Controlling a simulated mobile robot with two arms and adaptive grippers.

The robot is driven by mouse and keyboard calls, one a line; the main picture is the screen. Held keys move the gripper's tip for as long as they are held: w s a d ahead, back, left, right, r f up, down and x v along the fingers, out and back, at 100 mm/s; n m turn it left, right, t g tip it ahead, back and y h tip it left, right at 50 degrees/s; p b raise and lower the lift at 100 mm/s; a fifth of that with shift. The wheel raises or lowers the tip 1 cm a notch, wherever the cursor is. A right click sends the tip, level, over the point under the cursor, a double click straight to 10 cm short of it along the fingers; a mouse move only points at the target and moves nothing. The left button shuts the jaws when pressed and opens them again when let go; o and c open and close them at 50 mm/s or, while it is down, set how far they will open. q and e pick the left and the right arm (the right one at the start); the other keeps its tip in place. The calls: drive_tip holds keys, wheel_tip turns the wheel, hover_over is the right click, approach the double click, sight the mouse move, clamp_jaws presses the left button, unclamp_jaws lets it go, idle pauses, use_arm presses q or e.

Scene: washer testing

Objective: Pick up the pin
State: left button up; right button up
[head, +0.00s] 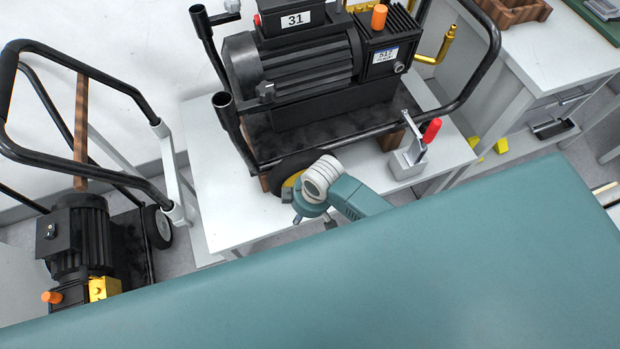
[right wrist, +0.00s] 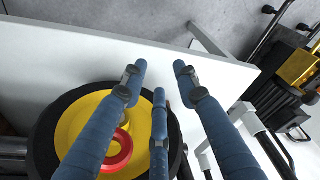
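No pin can be picked out with certainty. A red ring (right wrist: 118,150) sits on the yellow hub (right wrist: 72,128) of a black wheel in the right wrist view, partly behind my fingers; it may belong to a pin. My right gripper (right wrist: 158,78) is above the wheel and table edge, its blue fingers spread apart with nothing between them. In the head view my right gripper (head: 312,216) is mostly hidden below its white wrist, beside the wheel (head: 287,168) of the cart on the table. My left gripper is not in view.
A black cart with a motor (head: 295,70) stands on the white table (head: 222,205). A clamp with a red handle (head: 431,130) stands to the right. Another cart with a motor (head: 80,240) is at the left. My teal body hides the foreground.

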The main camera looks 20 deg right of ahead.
wheel_tip(320, 180, up, 15)
drive_tip(key=w+a+n+g+h+p, duration=0.1)
drive_tip(key=w+a+n+p, duration=0.15)
drive_tip(key=n, duration=0.45)
drive_tip(key=w+d+h, duration=0.1)
drive_tip(key=d, duration=0.1)
drive_tip(key=w+d+f+n, duration=0.1)
drive_tip(key=d, duration=0.1)
drive_tip(key=d+f+n+h+b, duration=0.1)
drive_tip(key=shift+w+d+g+h, duration=0.3)
drive_tip(key=shift+w+d, duration=0.1)
drive_tip(key=shift+w+d+f, duration=0.1)
drive_tip(key=shift+f, duration=0.55)
drive_tip(key=f, duration=0.3)
drive_tip(key=d+f, duration=0.1)
drive_tip(key=f, duration=0.1)
drive_tip(key=shift+w+p, duration=0.15)
drive_tip(key=shift+p, duration=0.25)
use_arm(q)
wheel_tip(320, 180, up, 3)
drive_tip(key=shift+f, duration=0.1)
use_arm(e)
drive_tip(key=shift+r, duration=0.1)
drive_tip(key=c, duration=0.7)
